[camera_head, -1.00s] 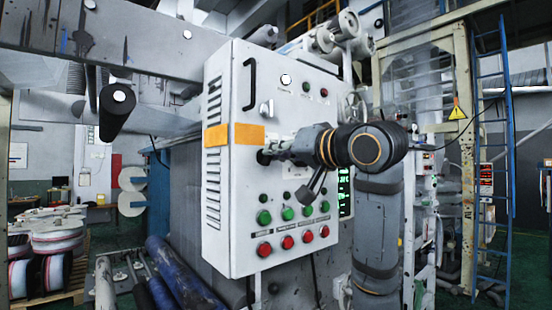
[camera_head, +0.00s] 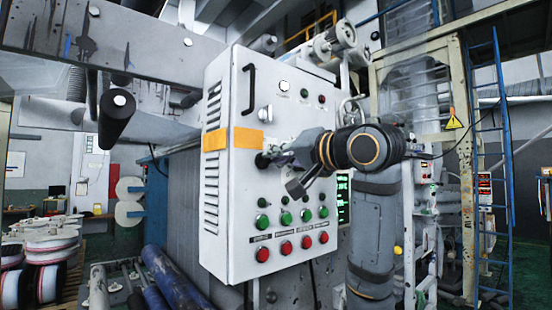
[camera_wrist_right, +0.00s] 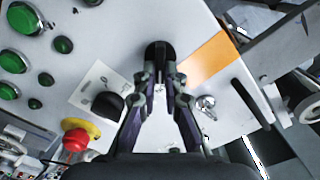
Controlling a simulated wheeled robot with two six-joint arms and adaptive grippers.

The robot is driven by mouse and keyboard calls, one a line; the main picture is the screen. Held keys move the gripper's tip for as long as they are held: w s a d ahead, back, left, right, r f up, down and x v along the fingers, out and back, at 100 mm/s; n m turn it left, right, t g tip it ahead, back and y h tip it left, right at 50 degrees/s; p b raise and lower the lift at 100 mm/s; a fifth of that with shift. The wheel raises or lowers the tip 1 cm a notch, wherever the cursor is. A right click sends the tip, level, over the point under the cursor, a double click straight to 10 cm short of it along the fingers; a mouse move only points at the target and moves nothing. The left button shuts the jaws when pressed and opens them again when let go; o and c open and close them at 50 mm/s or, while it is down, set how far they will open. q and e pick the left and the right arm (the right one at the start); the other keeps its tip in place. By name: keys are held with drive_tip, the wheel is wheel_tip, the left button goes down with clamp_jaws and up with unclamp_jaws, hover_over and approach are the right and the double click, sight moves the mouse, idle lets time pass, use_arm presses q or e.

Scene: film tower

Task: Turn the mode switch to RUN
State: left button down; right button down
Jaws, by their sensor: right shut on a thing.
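The mode switch appears to be the black knob (camera_wrist_right: 158,50) on the white control cabinet (camera_head: 228,75); it also shows in the head view (camera_head: 262,160), just below the orange strip. My right gripper (camera_wrist_right: 160,78) is shut on this knob, with one finger on each side. In the head view the right gripper (camera_head: 273,157) reaches the panel from the right and looks rolled. The fingers hide part of the knob, and I cannot read its position or a RUN mark. My left gripper is not in view.
Green buttons (camera_head: 286,217) and red buttons (camera_head: 286,247) sit below the knob. The wrist view shows a second black knob (camera_wrist_right: 108,106), a silver key-like switch (camera_wrist_right: 206,102) and a red emergency button on yellow (camera_wrist_right: 76,139) close by. Blue rollers (camera_head: 170,285) lie at the lower left.

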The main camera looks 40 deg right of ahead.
drive_tip(key=c, duration=1.4)
unclamp_jaws()
drive_tip(key=shift+s, duration=0.1)
drive_tip(key=shift+c, duration=0.2)
drive_tip(key=s+d, duration=0.1)
drive_tip(key=s, duration=1.1)
